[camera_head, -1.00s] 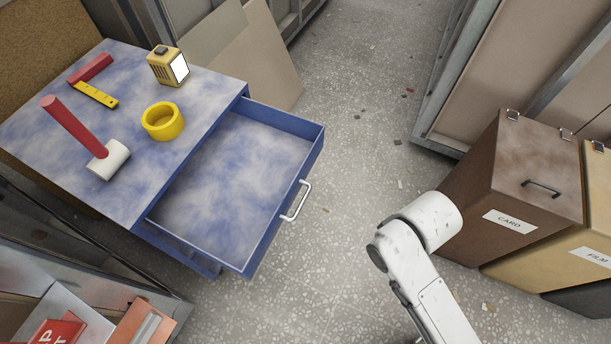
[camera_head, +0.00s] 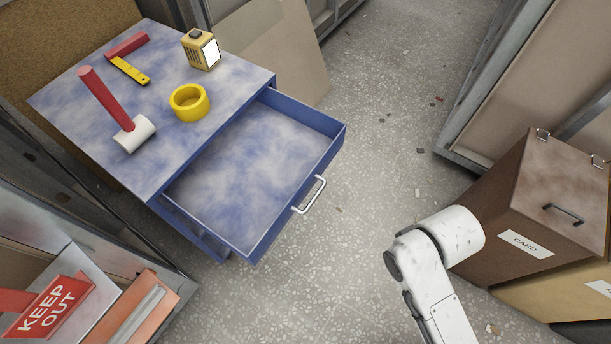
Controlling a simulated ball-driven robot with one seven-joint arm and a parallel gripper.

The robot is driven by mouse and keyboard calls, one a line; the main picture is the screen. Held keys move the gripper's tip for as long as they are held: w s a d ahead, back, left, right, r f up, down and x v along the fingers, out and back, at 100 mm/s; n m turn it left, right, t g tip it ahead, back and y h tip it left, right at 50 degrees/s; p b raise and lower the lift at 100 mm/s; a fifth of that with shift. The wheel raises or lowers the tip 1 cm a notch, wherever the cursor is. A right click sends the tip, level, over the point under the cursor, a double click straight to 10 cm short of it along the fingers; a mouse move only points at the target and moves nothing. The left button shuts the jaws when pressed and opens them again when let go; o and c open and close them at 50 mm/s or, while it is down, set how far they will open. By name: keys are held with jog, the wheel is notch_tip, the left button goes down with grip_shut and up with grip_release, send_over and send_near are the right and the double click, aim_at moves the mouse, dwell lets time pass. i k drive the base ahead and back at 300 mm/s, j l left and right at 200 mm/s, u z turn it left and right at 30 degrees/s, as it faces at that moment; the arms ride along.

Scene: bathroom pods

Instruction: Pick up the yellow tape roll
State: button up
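The yellow tape roll (camera_head: 190,103) lies flat on the blue mottled top of the cabinet (camera_head: 215,137), close to its edge above the open drawer. Its central hole faces up. Nothing touches it. My white arm shows at the lower right, over the floor and well apart from the tape roll. My gripper is not in view.
A mallet (camera_head: 134,134), a red-and-yellow square (camera_head: 130,70) and a yellow box-shaped lamp (camera_head: 200,49) share the cabinet top. The empty drawer (camera_head: 328,150) juts out toward the right. A brown CARD bin (camera_head: 545,180) stands right. Speckled floor (camera_head: 385,130) lies clear between.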

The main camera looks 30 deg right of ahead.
aim_at(190, 102)
jog(key=i+u, duration=0.2)
jog(key=u, duration=0.3)
jog(key=i+l+u, duration=0.15)
jog(key=u, duration=0.3)
jog(key=i+l+u, duration=0.2)
jog(key=u, duration=0.3)
jog(key=i, duration=0.1)
